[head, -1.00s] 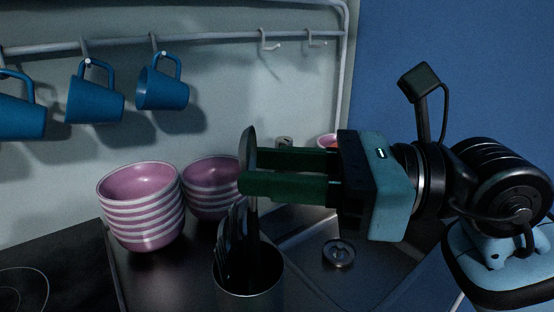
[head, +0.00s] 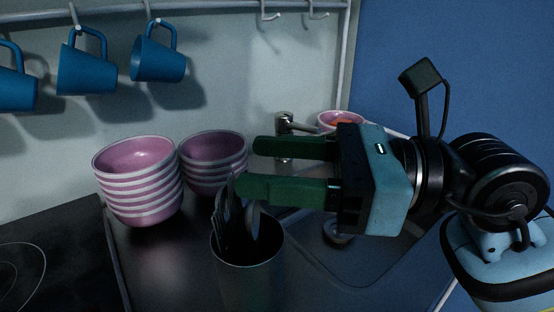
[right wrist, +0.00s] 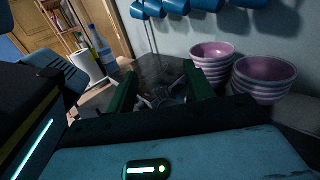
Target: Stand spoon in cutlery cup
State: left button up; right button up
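The metal cutlery cup (head: 248,275) stands at the bottom middle of the head view, with several dark cutlery pieces upright in it. The spoon (head: 252,220) appears to be among them, its rounded head just above the rim at the right side; its lower part is hidden in the cup. My right gripper (head: 249,167) is just above the cup, its green fingers apart and empty. In the right wrist view the open fingers (right wrist: 159,72) frame the cutlery tops (right wrist: 164,98). My left gripper is not in view.
Two stacks of pink striped bowls (head: 140,185) (head: 213,165) stand left of and behind the cup. A sink with a tap (head: 284,135) lies to the right, with another pink bowl (head: 338,120) behind. Blue mugs (head: 158,60) hang above. A dark cooktop (head: 30,260) is at left.

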jog(key=shift+o, duration=0.3)
jog(key=shift+d, duration=0.1)
jog(key=s+d+b, duration=0.1)
jog(key=d, duration=0.6)
jog(key=shift+d, duration=0.25)
jog(key=shift+s, duration=0.1)
dwell(0.5)
